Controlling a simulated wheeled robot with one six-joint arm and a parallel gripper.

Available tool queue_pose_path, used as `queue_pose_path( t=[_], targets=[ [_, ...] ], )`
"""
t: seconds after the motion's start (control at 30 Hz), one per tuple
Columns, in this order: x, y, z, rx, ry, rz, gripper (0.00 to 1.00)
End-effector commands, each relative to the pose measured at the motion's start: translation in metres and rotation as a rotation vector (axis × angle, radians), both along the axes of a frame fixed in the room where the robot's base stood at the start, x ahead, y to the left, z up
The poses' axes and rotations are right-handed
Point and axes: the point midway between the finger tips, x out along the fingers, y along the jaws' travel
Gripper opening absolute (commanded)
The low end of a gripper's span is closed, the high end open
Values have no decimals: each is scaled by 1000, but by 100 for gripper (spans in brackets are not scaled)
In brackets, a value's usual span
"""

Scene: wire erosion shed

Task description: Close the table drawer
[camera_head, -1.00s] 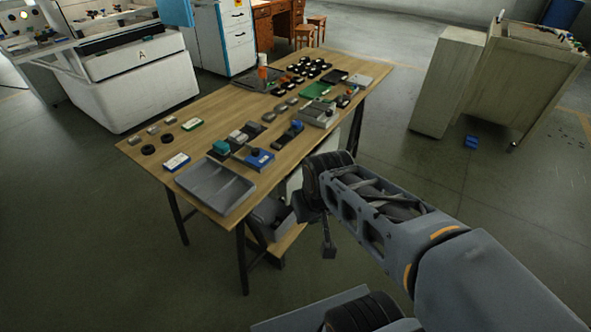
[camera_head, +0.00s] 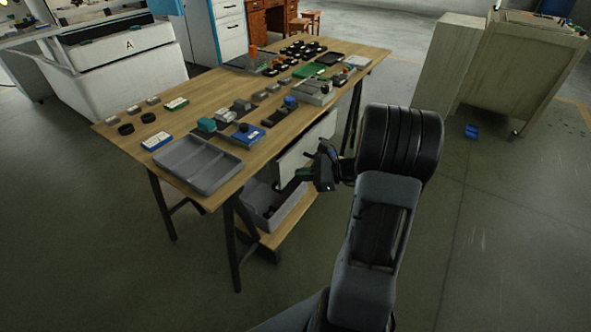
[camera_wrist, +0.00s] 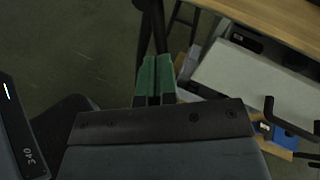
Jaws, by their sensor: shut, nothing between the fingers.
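The work table (camera_head: 215,95) has a wooden top. Under its near long edge is a pale drawer front (camera_head: 310,146), which also shows as a light panel in the wrist view (camera_wrist: 245,78). A black bent bar, likely its handle, shows in the wrist view (camera_wrist: 269,108). How far the drawer stands out is hard to tell. My gripper (camera_head: 302,173) is beside the drawer front, low and close to it. Its green fingertips (camera_wrist: 156,75) are together and empty, left of the panel in the wrist view. Contact with the drawer is not visible.
A grey bin (camera_head: 270,215) sits on the lower wooden shelf (camera_head: 285,227). Table legs (camera_head: 230,245) stand near it. The tabletop holds a grey tray (camera_head: 197,163) and several small parts.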

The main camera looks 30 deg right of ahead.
Motion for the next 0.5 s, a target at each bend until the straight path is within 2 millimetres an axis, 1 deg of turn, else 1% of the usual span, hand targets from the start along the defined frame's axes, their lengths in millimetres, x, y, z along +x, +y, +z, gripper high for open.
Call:
queue_pose_path(
  t=[0.03,0.1,0.2,0.23,0.3,0.37,0.43,0.5],
  targets=[
    [5,-26,-22,91,2,-105,0],
    [9,-55,-34,193,-10,-221,0],
    [10,-87,-46,297,-31,-343,0],
    [10,-95,-49,319,-38,-369,0],
    [12,-106,-53,355,-49,-414,0],
    [14,-111,-55,375,-54,-436,0],
    [20,-110,-56,386,-57,-446,0],
    [29,-106,-56,387,-59,-448,0]
  ],
)
